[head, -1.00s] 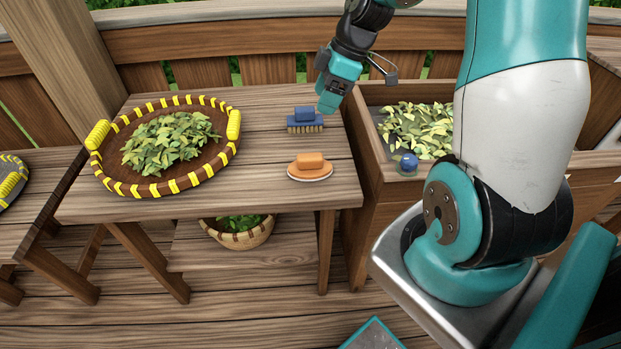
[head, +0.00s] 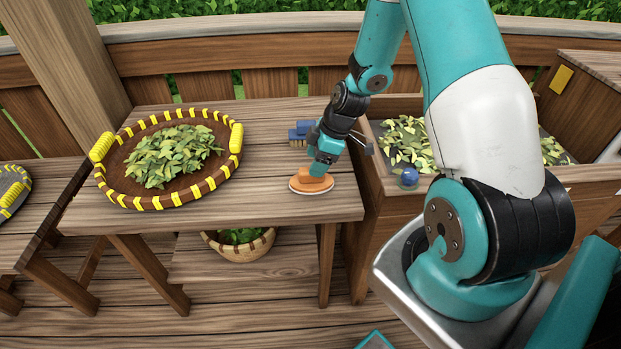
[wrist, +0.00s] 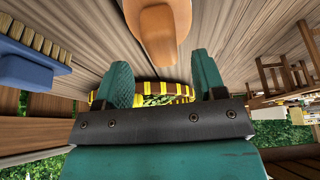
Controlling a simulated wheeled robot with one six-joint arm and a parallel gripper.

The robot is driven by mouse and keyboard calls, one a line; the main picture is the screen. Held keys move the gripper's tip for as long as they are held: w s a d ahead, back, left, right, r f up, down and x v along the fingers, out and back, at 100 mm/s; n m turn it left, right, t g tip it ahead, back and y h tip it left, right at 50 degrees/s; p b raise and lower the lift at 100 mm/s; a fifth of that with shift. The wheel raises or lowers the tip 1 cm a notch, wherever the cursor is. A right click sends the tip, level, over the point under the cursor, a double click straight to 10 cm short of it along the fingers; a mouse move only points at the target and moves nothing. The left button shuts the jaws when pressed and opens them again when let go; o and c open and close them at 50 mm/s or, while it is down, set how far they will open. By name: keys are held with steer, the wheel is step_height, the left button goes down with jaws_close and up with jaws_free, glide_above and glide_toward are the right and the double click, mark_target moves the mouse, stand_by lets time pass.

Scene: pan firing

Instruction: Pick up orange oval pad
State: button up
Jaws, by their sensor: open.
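The orange oval pad (head: 312,185) lies on the wooden table near its front right corner. It has an orange block handle on top and a pale rim below. My gripper (head: 321,170) is right above the pad's handle in the head view and partly covers it. In the wrist view the two teal fingers (wrist: 163,82) are apart with nothing between them. The pad's orange handle (wrist: 158,30) shows at the top of that view, beyond the fingertips. I cannot tell whether a finger touches it.
A blue brush (head: 298,134) lies behind the pad, also in the wrist view (wrist: 28,66). A round tray (head: 222,180) of leaves stands on the left of the table (head: 265,200). A wooden trough with leaves and a blue knob (head: 408,177) stands to the right.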

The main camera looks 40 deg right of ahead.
steer(key=x, duration=0.4)
steer(key=shift+s+p, duration=0.1)
steer(key=shift+p, duration=0.2)
jaws_close()
steer(key=shift+r, duration=0.15)
step_height(320, 180, up, 20)
steer(key=b, duration=0.1)
